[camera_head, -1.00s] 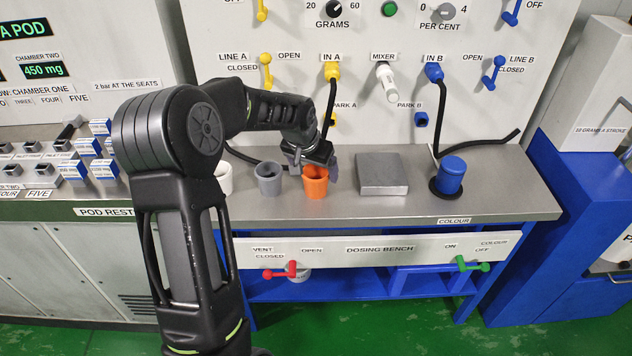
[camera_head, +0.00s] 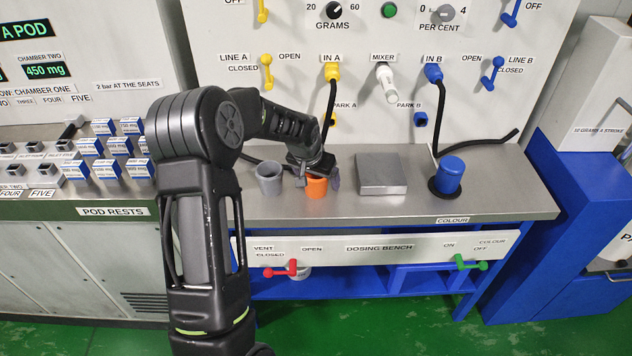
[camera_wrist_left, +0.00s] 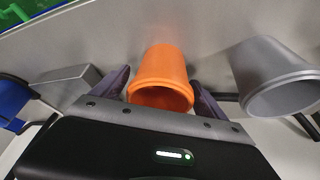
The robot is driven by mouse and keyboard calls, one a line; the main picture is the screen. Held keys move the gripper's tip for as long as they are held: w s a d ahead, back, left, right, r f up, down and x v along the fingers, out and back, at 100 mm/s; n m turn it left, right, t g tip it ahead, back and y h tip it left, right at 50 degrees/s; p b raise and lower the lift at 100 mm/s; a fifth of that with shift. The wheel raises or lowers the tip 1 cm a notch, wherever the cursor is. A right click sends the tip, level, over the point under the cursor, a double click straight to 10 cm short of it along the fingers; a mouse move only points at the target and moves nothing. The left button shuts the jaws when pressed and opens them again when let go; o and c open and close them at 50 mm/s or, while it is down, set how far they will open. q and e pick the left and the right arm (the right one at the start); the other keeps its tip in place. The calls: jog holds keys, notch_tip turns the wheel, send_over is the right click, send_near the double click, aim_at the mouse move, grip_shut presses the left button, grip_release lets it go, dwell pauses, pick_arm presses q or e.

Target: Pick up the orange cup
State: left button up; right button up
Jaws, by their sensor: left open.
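The orange cup (camera_head: 316,188) stands upright on the grey bench top, partly hidden by my left gripper in the head view. My left gripper (camera_head: 317,184) is open, with one finger on each side of the cup. In the left wrist view the orange cup (camera_wrist_left: 162,78) sits between the two dark fingers of the gripper (camera_wrist_left: 160,92), with its rim close to the palm. Small gaps seem to show beside the cup, so the fingers do not appear closed on it. My right gripper is not in view.
A grey cup (camera_head: 269,180) stands just left of the orange cup; it also shows in the left wrist view (camera_wrist_left: 275,78). A flat grey block (camera_head: 381,174) lies to the right, then a blue cup-shaped part (camera_head: 450,175). Hoses hang from the panel behind.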

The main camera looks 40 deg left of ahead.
pick_arm(q)
jog(key=shift+c, duration=0.4)
jog(key=c, duration=1.4)
